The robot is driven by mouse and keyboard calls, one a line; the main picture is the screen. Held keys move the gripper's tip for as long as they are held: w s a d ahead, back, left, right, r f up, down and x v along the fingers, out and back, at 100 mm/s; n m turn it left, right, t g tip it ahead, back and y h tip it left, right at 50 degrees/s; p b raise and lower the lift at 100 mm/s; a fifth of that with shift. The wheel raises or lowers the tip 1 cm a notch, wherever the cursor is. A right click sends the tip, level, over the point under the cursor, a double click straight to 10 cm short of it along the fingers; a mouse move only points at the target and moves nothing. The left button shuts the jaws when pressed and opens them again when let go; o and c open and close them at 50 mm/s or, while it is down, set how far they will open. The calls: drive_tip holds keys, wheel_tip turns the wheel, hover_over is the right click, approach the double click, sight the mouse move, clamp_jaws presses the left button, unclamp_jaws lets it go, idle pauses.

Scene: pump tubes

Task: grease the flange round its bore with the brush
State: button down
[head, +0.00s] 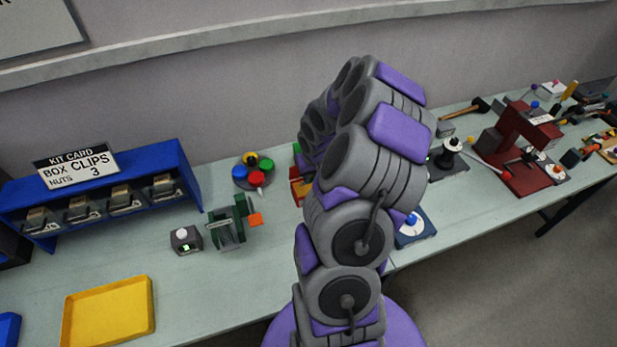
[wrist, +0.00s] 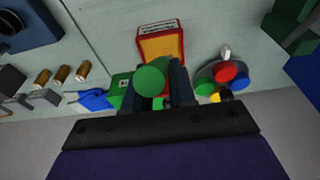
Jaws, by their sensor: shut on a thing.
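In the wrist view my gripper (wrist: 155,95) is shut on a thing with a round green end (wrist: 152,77). I take it for the brush; its bristles are not visible. Beyond it is an open red and orange box (wrist: 162,42) with a label on its far edge. This box shows partly behind my arm in the head view (head: 297,188). My gripper is hidden behind the arm there. I cannot pick out the flange and its bore for sure. A blue plate with a white disc (head: 412,230) lies right of my arm, partly hidden.
A round holder with coloured knobs (head: 253,172) stands left of the box. A green fixture (head: 227,228), a grey button box (head: 186,239), a yellow tray (head: 108,315) and a blue rack (head: 125,190) are further left. A dark red press (head: 520,145) stands at the right.

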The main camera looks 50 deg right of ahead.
drive_tip(key=v, duration=0.1)
drive_tip(key=p+v, duration=0.1)
drive_tip(key=v, duration=0.2)
drive_tip(key=shift+w+a+r+p, duration=0.2)
drive_tip(key=shift+w+r+p, duration=0.1)
drive_tip(key=shift+w+r, duration=0.15)
drive_tip(key=shift+r, duration=0.3)
drive_tip(key=shift+d+r, duration=0.1)
drive_tip(key=shift+r, duration=0.15)
drive_tip(key=shift+d, duration=0.3)
drive_tip(key=shift+a+r, duration=0.1)
drive_tip(key=shift+a, duration=0.15)
